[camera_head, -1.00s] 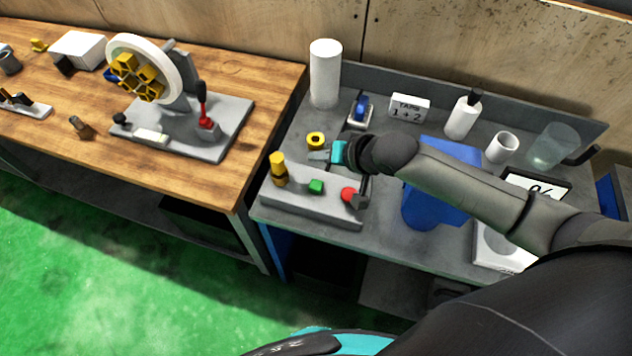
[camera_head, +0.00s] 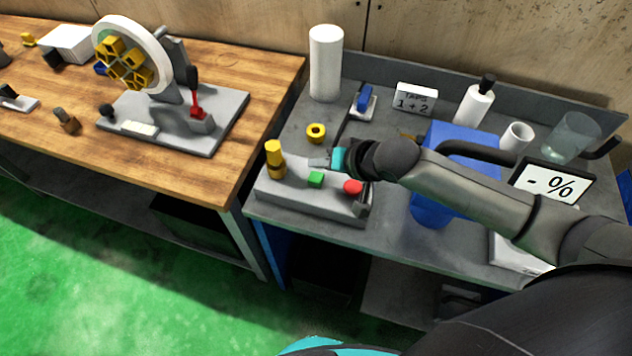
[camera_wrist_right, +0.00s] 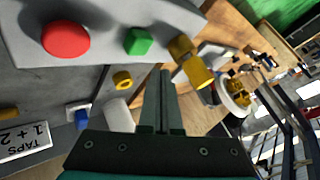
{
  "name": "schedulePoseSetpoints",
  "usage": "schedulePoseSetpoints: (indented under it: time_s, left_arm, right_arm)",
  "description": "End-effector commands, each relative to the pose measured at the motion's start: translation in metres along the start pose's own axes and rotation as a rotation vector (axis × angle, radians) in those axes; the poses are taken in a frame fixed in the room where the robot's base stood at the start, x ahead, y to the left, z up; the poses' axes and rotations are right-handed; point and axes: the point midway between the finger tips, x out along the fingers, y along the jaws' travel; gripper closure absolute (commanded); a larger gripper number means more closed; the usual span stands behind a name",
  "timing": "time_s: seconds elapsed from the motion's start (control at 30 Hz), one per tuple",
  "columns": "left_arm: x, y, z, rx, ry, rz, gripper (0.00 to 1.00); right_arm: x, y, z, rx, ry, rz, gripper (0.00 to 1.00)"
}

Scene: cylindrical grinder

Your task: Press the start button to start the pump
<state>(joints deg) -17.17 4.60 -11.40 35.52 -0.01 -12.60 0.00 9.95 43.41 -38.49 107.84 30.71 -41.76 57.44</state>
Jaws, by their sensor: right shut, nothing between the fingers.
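A grey control box (camera_head: 290,201) stands at the front left of the grey bench. On its top are a green button (camera_head: 316,179), a red button (camera_head: 353,187) and a yellow post-like part (camera_head: 275,160). My right gripper (camera_head: 318,162) is shut and empty, just behind and above the green button, apart from it as far as I can tell. In the right wrist view, the shut fingers (camera_wrist_right: 162,95) point toward the box side, with the green button (camera_wrist_right: 139,41) and red button (camera_wrist_right: 66,39) beyond them. My left gripper is not in view.
A yellow ring (camera_head: 316,132) lies behind the box. A blue container (camera_head: 430,210) stands under my right forearm. A white cylinder (camera_head: 326,65), a taps sign (camera_head: 415,99) and a percent display (camera_head: 553,185) are on the bench. A wooden table (camera_head: 215,80) adjoins at left.

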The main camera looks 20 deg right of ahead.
Motion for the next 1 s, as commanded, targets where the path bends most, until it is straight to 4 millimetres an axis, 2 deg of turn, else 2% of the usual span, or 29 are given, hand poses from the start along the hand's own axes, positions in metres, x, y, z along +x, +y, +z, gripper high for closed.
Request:
schedulePoseSetpoints:
  time_s: [0.03,0.2,1.0]
  left_arm:
    - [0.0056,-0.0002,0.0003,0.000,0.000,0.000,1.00]
    - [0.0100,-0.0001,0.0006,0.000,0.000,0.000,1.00]
    - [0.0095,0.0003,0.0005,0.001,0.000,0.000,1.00]
  right_arm:
    - [0.0067,0.0049,0.0054,0.002,-0.002,0.001,1.00]
    - [0.0140,0.0097,0.0100,0.002,0.000,-0.001,1.00]
    - [0.0142,0.0102,0.0103,0.001,0.000,0.000,1.00]
